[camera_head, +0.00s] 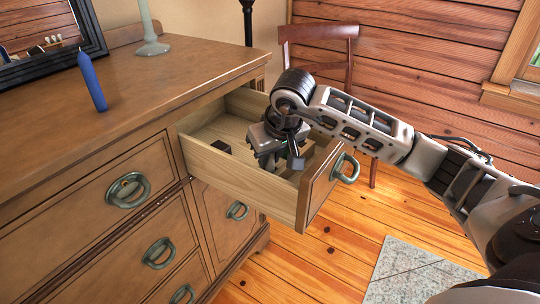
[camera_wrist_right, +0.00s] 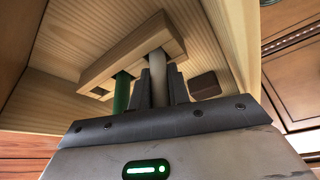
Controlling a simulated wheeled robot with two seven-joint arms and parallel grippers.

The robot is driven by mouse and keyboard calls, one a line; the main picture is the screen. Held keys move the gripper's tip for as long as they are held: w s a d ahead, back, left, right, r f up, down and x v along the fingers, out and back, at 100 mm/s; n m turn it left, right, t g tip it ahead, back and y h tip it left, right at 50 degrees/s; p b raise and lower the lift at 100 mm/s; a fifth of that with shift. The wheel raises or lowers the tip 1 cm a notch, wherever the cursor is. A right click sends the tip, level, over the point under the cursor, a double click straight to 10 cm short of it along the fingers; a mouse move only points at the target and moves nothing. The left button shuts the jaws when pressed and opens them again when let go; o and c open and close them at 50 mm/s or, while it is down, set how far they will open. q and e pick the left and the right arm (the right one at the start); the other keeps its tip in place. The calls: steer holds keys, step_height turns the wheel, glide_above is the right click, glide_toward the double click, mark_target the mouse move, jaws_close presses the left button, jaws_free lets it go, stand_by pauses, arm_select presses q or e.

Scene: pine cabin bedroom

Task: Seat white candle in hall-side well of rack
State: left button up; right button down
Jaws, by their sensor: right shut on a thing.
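The white candle (camera_wrist_right: 158,75) looks pale grey in the right wrist view, between the fingers of my right gripper (camera_wrist_right: 160,88). In the head view that gripper (camera_head: 279,163) points down inside the open drawer and hides the candle. The wooden rack (camera_wrist_right: 110,65) lies in the drawer, and a green candle (camera_wrist_right: 121,92) stands in it beside the white one. The white candle's far end meets the rack; I cannot tell how deep it sits. My left gripper is not in view.
The drawer (camera_head: 233,171) has raised walls close around my gripper. A dark block (camera_head: 221,147) lies inside it. A blue candle (camera_head: 92,82) and a candlestick (camera_head: 152,42) stand on the dresser top (camera_head: 150,85). A chair (camera_head: 318,35) stands behind.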

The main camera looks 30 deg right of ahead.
steer(key=shift+f, duration=0.1)
steer(key=c, duration=1.3)
jaws_free()
